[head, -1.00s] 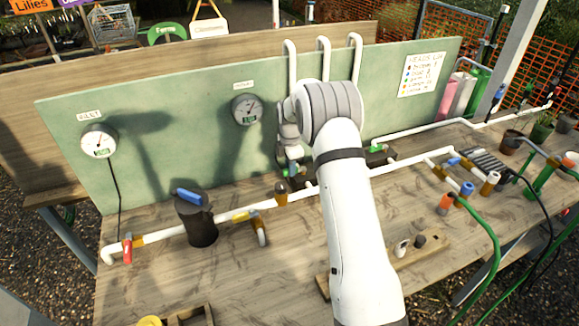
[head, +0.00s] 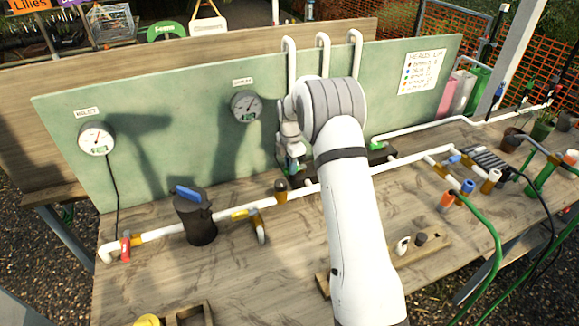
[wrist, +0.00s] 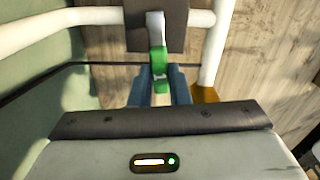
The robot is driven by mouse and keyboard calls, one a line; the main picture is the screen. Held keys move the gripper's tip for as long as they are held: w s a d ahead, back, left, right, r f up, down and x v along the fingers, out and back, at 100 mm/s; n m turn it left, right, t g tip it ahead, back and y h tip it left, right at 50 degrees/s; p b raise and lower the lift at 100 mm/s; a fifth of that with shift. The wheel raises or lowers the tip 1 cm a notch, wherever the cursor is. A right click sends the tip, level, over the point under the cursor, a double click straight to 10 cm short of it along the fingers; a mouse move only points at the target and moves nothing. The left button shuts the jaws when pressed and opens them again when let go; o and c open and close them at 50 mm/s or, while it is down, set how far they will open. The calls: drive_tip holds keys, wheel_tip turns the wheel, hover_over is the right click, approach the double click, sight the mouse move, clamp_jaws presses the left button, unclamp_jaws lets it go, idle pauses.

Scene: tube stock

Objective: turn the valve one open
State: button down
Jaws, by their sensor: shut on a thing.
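A green valve handle (wrist: 158,60) on a white pipe shows in the wrist view, in front of a dark block (wrist: 156,38). My gripper (wrist: 160,88) is shut on the green handle, with one blue-grey finger on each side of it. In the head view my gripper (head: 291,160) reaches down at the foot of the green board, left of my arm's big wrist joint. The handle is mostly hidden there. Another green valve (head: 377,146) shows to the right of my arm. No number on the held valve can be read.
The green board (head: 170,140) with an inlet gauge (head: 96,138) and a second gauge (head: 246,106) stands close behind my gripper. A white pipe (head: 342,182) crosses the bench in front. A black filter housing (head: 196,218) stands at left. The front bench (head: 270,285) is mostly clear.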

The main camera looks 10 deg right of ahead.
sight(304, 169)
drive_tip(key=n+b, duration=0.1)
drive_tip(key=n, duration=0.1)
drive_tip(key=s+d+n+b, duration=0.1)
drive_tip(key=n+b, duration=0.1)
drive_tip(key=s+n+b, duration=0.1)
drive_tip(key=n, duration=0.2)
drive_tip(key=shift+s+d+f, duration=0.1)
drive_tip(key=shift+s+d, duration=0.1)
drive_tip(key=shift+d, duration=0.2)
drive_tip(key=n, duration=0.1)
drive_tip(key=d+n, duration=0.1)
drive_tip(key=n, duration=0.1)
drive_tip(key=shift+s+r, duration=0.2)
drive_tip(key=shift+s, duration=0.15)
drive_tip(key=shift+s+d+n+p, duration=0.1)
drive_tip(key=shift+d+n+p, duration=0.35)
drive_tip(key=shift+n+p, duration=0.45)
drive_tip(key=c, duration=1.4)
unclamp_jaws()
drive_tip(key=shift+f, duration=0.1)
drive_tip(key=shift+o, duration=0.2)
wheel_tip(304, 169, up, 8)
drive_tip(key=b, duration=0.1)
drive_tip(key=shift+b, duration=0.35)
